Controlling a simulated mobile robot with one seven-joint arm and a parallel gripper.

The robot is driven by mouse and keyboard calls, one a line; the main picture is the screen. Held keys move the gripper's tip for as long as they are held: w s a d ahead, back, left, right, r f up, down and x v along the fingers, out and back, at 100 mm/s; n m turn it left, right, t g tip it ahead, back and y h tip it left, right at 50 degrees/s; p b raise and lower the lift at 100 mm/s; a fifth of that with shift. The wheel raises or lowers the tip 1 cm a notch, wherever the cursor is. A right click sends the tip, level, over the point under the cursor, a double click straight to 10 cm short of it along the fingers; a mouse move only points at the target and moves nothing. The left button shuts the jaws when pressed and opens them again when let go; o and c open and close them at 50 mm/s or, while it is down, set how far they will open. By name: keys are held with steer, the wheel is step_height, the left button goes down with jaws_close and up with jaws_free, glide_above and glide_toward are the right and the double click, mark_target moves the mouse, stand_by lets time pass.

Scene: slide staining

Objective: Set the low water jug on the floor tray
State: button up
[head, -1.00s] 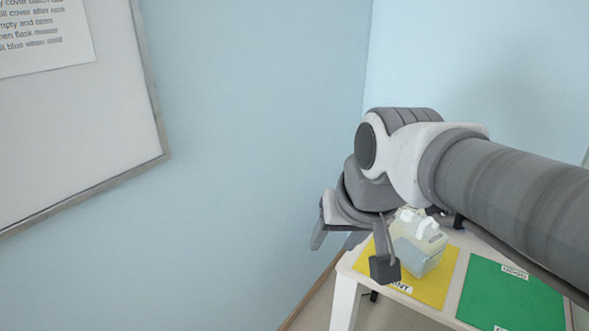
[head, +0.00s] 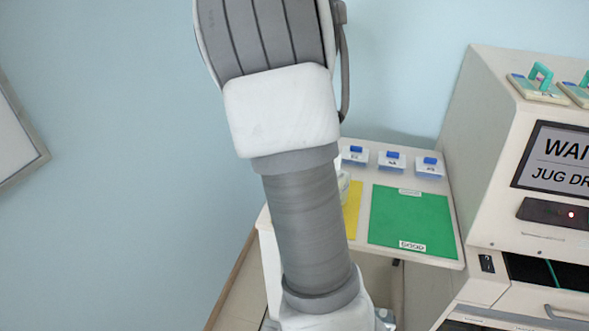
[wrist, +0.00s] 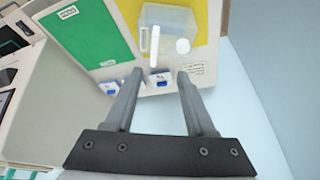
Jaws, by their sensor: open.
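A translucent jug (wrist: 168,28) with a white handle and a round white cap stands on the yellow mat (wrist: 208,24) in the wrist view. In the head view only a pale sliver of it (head: 343,186) shows beside my arm. I cannot tell its water level. My gripper (wrist: 160,74) is open and empty, with its fingers pointing towards the table and the jug beyond the tips. The gripper is hidden in the head view. No floor tray is visible.
The white table also carries a green mat (head: 410,217) and several small blue-and-white items (head: 392,160) along its back edge. A large cream machine (head: 500,120) with a "WAI… JUG DR…" screen (head: 558,160) stands to the right. A wall closes off the back.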

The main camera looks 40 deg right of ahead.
steer(key=x, duration=0.8)
steer(key=b+x, duration=0.1)
steer(key=x, duration=0.3)
steer(key=shift+d+f, duration=0.1)
steer(key=shift+d, duration=0.4)
steer(key=d+f, duration=0.1)
steer(key=f, duration=0.1)
steer(key=d+f, duration=0.1)
steer(key=f, duration=0.1)
steer(key=shift+s+d, duration=0.15)
steer(key=shift+d, duration=0.05)
steer(key=shift+d+f, duration=0.15)
steer(key=shift+f, duration=0.2)
jaws_close()
